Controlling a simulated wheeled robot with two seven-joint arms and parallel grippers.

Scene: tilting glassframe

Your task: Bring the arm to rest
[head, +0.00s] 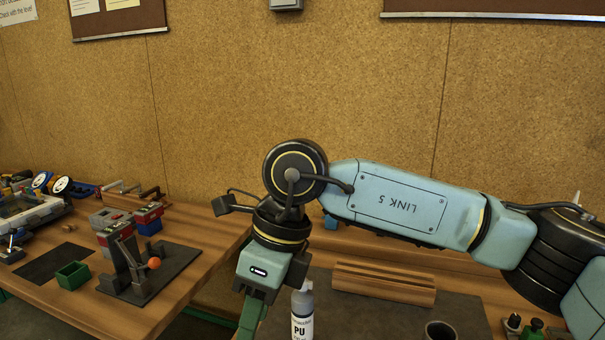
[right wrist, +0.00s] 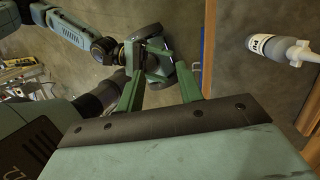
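My right arm comes in from the right in the head view, bent at the elbow, with its right gripper (head: 250,318) pointing down near the table edge. The fingertips are cut off by the lower frame edge there. In the right wrist view, the right gripper (right wrist: 160,72) has its two green fingers apart, and I see nothing held between them. A white bottle marked PU (head: 302,318) stands close beside the gripper in the head view. The bottle also shows at the upper right of the right wrist view (right wrist: 275,47), clear of the fingers.
The left bench holds a dark stand with an orange ball (head: 154,263), a green bin (head: 72,275) and several coloured boxes. A gap separates the benches. A cork wall (head: 220,90) stands behind.

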